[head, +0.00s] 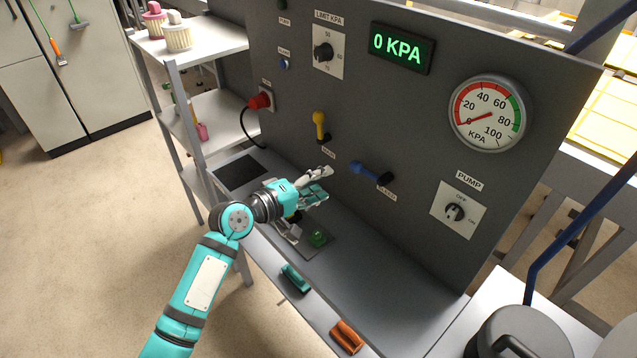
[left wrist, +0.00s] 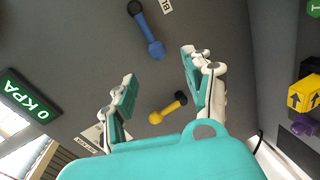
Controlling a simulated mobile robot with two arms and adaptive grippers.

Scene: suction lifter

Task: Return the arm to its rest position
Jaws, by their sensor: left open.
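My left gripper (head: 322,184) is open and empty, held above the bench in front of the grey panel. In the left wrist view its two fingers (left wrist: 159,73) are spread, with nothing between them but the panel. The yellow lever (head: 319,125) points up on the panel; the blue lever (head: 368,169) lies nearly sideways to the right of the gripper. In the left wrist view both the blue lever (left wrist: 147,30) and the yellow lever (left wrist: 168,107) show beyond the fingers, apart from them. My right gripper is not in view.
The display (head: 401,47) reads 0 KPA and the gauge (head: 488,113) needle is at 0. The pump knob (head: 454,212) is at the right. Teal (head: 296,277) and orange (head: 346,336) handles lie along the bench front. A shelf (head: 205,45) stands left.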

